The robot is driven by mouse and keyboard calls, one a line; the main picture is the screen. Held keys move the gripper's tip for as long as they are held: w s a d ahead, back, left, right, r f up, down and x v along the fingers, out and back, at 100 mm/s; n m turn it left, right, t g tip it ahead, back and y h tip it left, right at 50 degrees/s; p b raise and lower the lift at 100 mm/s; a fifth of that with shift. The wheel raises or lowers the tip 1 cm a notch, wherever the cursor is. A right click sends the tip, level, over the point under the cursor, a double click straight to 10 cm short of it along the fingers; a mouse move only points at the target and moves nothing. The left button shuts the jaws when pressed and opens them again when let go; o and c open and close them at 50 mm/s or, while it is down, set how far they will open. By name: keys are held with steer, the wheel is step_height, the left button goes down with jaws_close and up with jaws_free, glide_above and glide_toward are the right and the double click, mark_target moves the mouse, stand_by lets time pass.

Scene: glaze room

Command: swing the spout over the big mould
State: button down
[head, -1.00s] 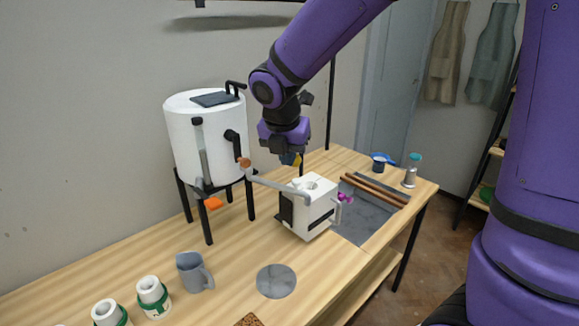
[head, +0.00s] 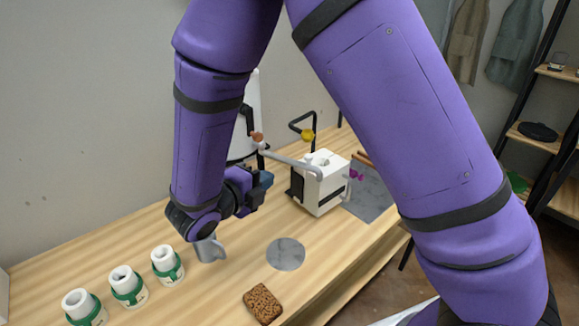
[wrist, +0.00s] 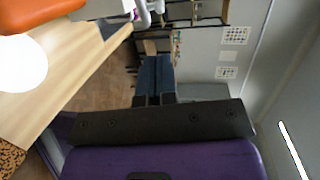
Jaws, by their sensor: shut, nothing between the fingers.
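The spout (head: 290,160) is a grey pipe running from an orange-brown joint (head: 257,137) on the white tank (head: 253,90). Its bent outer end lies at the top of the white block mould (head: 320,193) in the head view; I cannot tell how exactly it is centred over it. The mould has a hole on top, a black side and a magenta knob. My gripper (head: 266,179) is shut and empty, left of the mould and below the spout. Its blue fingers (wrist: 153,80) show together in the wrist view. My arm hides most of the tank.
A grey jug (head: 209,248) stands close below my wrist. Several white moulds with green bands (head: 167,265) stand to the left. A grey disc (head: 286,254) and a brown sponge (head: 262,304) lie in front. An orange piece (wrist: 40,12) shows large in the wrist view.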

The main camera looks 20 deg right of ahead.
mark_target(306, 158)
steer(key=x, duration=1.3)
steer(key=shift+w+d, duration=0.15)
steer(key=shift+d, duration=0.2)
